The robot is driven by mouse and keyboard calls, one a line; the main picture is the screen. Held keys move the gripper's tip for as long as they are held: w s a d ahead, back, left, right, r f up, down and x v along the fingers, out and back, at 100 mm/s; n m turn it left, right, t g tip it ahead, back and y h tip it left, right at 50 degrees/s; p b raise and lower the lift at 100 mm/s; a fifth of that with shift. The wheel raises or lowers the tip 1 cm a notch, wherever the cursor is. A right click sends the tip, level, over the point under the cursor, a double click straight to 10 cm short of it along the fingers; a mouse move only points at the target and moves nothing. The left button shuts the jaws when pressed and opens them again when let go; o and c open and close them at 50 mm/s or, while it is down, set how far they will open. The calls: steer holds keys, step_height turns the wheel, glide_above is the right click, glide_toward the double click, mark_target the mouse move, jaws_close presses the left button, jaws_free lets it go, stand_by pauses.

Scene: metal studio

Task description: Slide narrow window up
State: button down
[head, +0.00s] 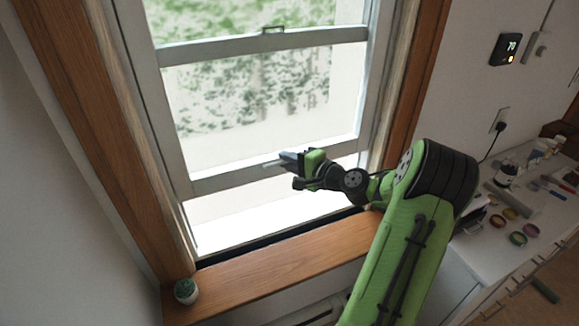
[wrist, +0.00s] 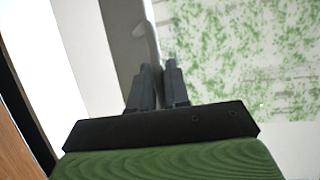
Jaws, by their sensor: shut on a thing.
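The narrow window (head: 250,100) has a white frame, and its lower sash is raised, leaving a bright gap between its bottom rail (head: 225,180) and the sill. My gripper (head: 283,162) is at the bottom rail, around the middle of its width. In the wrist view my gripper (wrist: 158,85) has its dark fingers close together on a pale handle (wrist: 147,40), which sticks out past the fingertips beside the grey rail (wrist: 120,35). The part of the handle between the fingers is hidden.
A wooden sill (head: 270,262) runs below the window, with a small potted cactus (head: 186,291) at its left end. A table (head: 510,240) with jars and small items stands to the right. A thermostat (head: 507,49) is on the right wall.

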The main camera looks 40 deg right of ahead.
mark_target(274, 137)
step_height(274, 137, up, 6)
steer(key=p, duration=0.3)
steer(key=c, duration=1.2)
jaws_free()
steer(key=shift+f, duration=0.1)
steer(key=v, duration=1.5)
steer(key=shift+s, duration=0.4)
steer(key=shift+a, duration=0.1)
